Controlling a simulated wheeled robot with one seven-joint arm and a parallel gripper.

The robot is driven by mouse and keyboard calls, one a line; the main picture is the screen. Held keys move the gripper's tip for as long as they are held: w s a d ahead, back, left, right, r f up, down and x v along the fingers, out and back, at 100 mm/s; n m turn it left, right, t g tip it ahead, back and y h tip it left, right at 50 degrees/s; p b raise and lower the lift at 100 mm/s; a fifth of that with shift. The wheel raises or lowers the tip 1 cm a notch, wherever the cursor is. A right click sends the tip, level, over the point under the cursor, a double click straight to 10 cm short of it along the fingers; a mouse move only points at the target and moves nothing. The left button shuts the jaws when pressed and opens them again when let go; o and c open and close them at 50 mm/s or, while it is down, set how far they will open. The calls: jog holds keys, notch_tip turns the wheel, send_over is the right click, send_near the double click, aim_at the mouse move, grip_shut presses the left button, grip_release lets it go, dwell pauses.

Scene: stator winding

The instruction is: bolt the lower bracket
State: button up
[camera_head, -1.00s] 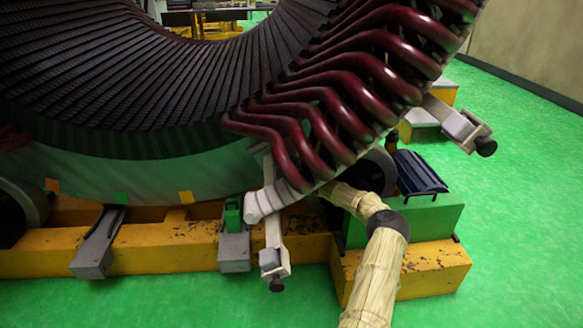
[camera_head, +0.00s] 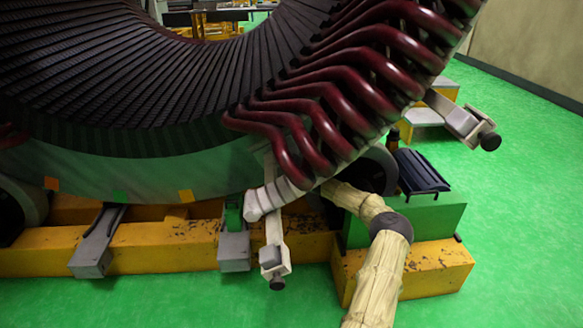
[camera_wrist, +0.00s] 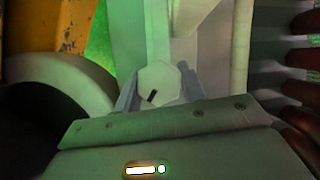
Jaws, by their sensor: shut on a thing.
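The lower bracket (camera_head: 273,236) is a pale grey bar hanging below the lowest dark red coil ends, with a block and a black knob at its bottom. My beige-sleeved arm reaches toward it from the lower right. My fingertips cannot be made out in the head view. In the wrist view, my gripper (camera_wrist: 160,90) is shut on a pale hexagonal bolt (camera_wrist: 161,80), with one grey finger on either side of its head. A pale surface stands beyond the bolt. The bolt's tip and the hole are hidden.
Red coils (camera_head: 370,75) hang close above my arm and along the wrist view's right edge. A dark round roller (camera_wrist: 30,120) is at left there. A yellow base beam (camera_head: 150,249) runs below the stator. Another bracket (camera_head: 462,121) juts out at right. Green floor at right is clear.

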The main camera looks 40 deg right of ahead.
jog(key=m+b, duration=0.1)
jog(key=b, duration=0.1)
jog(key=m+t+b, duration=0.1)
jog(key=b, duration=0.1)
jog(key=shift+s+d+f, duration=0.1)
jog(key=shift+d+f, duration=0.1)
jog(key=shift+f, duration=0.15)
jog(key=m+t+b, duration=0.1)
jog(key=m+b, duration=0.1)
jog(key=shift+b, duration=0.35)
jog(key=shift+d+f+m+t+b, duration=0.1)
jog(key=shift+m+t+b, duration=0.2)
jog(key=shift+m+b, duration=0.7)
jog(key=m+t+b, duration=0.1)
jog(key=m+b, duration=0.1)
jog(key=b, duration=0.2)
jog(key=shift+m, duration=0.3)
jog(key=shift+r+m+b, duration=0.2)
jog(key=shift+m+b, duration=0.45)
jog(key=shift+m, duration=0.05)
jog(key=o, duration=1)
jog(key=shift+t, duration=0.3)
jog(key=shift+c, duration=0.2)
jog(key=shift+a+r, duration=0.1)
jog(key=shift+a, duration=0.1)
